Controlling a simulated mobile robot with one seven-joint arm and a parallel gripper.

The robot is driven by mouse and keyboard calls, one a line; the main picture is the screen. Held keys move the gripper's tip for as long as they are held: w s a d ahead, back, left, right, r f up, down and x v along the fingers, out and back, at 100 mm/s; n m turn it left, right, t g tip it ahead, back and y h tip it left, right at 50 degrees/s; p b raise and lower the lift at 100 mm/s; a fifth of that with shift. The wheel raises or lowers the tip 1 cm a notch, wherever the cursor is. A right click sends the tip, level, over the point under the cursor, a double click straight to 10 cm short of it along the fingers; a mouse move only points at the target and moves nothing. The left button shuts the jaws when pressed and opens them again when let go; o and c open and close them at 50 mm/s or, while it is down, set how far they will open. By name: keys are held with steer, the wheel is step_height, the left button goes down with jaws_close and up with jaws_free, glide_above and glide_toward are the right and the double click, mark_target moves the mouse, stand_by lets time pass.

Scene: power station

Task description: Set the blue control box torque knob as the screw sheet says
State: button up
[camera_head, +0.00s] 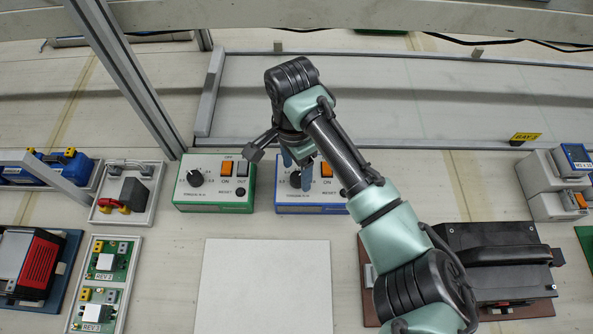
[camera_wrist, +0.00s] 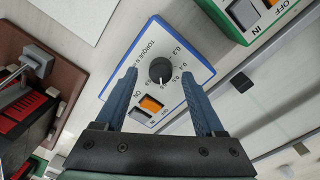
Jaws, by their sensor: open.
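The blue-edged control box (camera_head: 318,195) stands at the middle of the bench, partly behind my arm. In the wrist view its white face (camera_wrist: 147,50) shows a black torque knob (camera_wrist: 161,70), a printed scale with 0.3 and 0.4 legible, and an orange switch (camera_wrist: 151,104). A pale mark on the knob points towards the switch side; its exact value cannot be told. My gripper (camera_wrist: 161,72) is open, its blue fingers on either side of the knob, apparently clear of it. In the head view my gripper (camera_head: 296,166) is over the box. No legible screw sheet is seen.
A green control box (camera_head: 215,184) stands close at left. A blank pale board (camera_head: 265,285) lies in front. A unit labelled M3 x 10 (camera_head: 576,160) stands far right. A black case (camera_head: 495,255) is right of my arm; circuit boards (camera_head: 105,262) lie at left.

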steer(key=shift+f, duration=0.85)
steer(key=shift+r, duration=0.1)
jaws_close()
